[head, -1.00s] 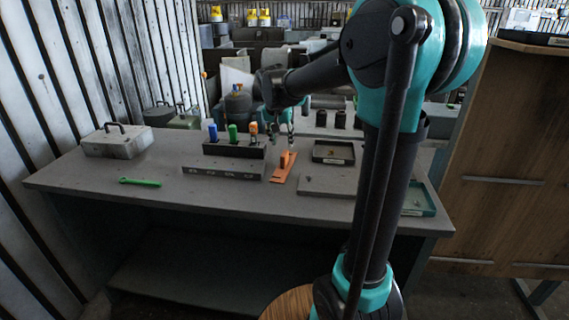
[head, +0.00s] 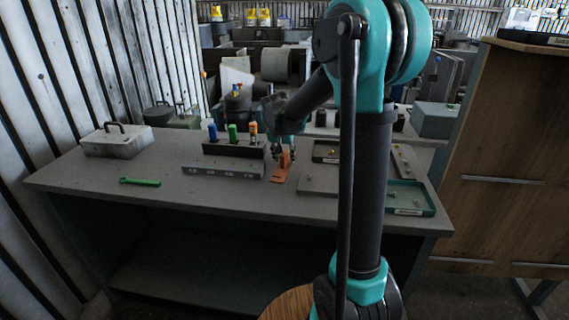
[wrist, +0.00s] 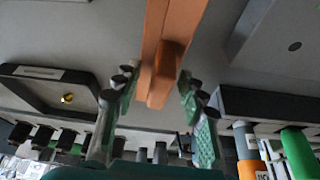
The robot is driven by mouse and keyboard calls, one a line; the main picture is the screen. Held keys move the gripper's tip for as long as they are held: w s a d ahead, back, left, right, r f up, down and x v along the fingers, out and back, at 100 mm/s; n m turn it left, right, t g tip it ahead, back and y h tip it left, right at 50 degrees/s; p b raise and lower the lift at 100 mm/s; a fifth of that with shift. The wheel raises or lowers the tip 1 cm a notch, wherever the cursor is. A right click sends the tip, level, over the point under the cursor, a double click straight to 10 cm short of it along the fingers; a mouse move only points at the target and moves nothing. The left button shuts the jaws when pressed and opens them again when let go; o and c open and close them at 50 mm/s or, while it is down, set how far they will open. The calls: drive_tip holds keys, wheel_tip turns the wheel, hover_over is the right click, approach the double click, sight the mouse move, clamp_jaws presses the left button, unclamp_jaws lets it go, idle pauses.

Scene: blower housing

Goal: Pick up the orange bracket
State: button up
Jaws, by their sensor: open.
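The orange bracket (head: 282,170) lies on the grey workbench (head: 170,190), with a flat strip and an upright block at its far end. My gripper (head: 282,150) is just above that upright end in the head view, pointing down. In the wrist view the bracket (wrist: 168,55) runs from the top edge to between my two open fingers (wrist: 157,100). The bracket's raised block (wrist: 166,72) sits between the fingertips, with space visible on both sides. I cannot tell exactly how low the fingertips are against the block.
A black holder (head: 234,149) with blue, green and orange-handled items stands left of the bracket, behind a grey slotted bar (head: 222,171). A dark tray (wrist: 45,90) with a brass piece and a grey plate (head: 318,181) are to its right in the head view. A green wrench (head: 140,182) lies far left.

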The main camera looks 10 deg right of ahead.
drive_tip(key=shift+c, duration=0.4)
clamp_jaws()
drive_tip(key=shift+r, duration=0.1)
